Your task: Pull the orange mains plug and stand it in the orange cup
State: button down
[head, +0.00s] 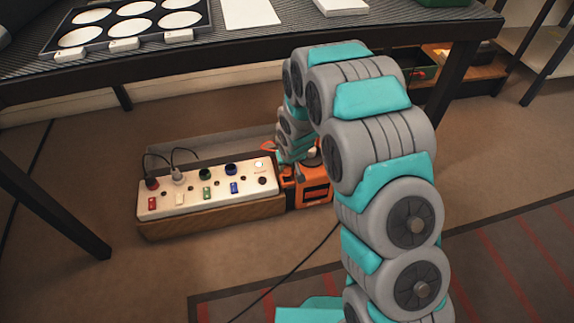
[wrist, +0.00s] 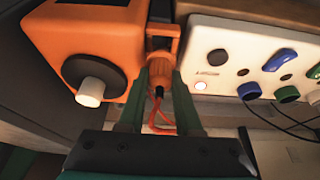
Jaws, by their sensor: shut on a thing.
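In the wrist view, the orange mains plug (wrist: 159,66) sits between the two dark green fingers of my gripper (wrist: 158,78), which is shut on it. A red-orange cord trails from the plug towards the camera. The plug is beside an orange box (wrist: 72,35) and the white panel; whether it is still seated in a socket is not clear. In the head view, the orange box (head: 314,188) stands at the right end of the panel, and my arm partly covers it and hides the plug. I cannot single out the orange cup.
The white panel (head: 188,197) on a wooden base carries coloured plugs, switches and a lit lamp (wrist: 201,86). A dark knob with a white stub (wrist: 90,92) projects from the orange box. A worktable edge (head: 205,57) overhangs behind. Open floor (head: 180,270) lies in front.

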jog(key=shift+f, duration=0.7)
dwell(1.0)
jog(key=c, duration=0.5)
grip_release()
jog(key=shift+s+r, duration=0.1)
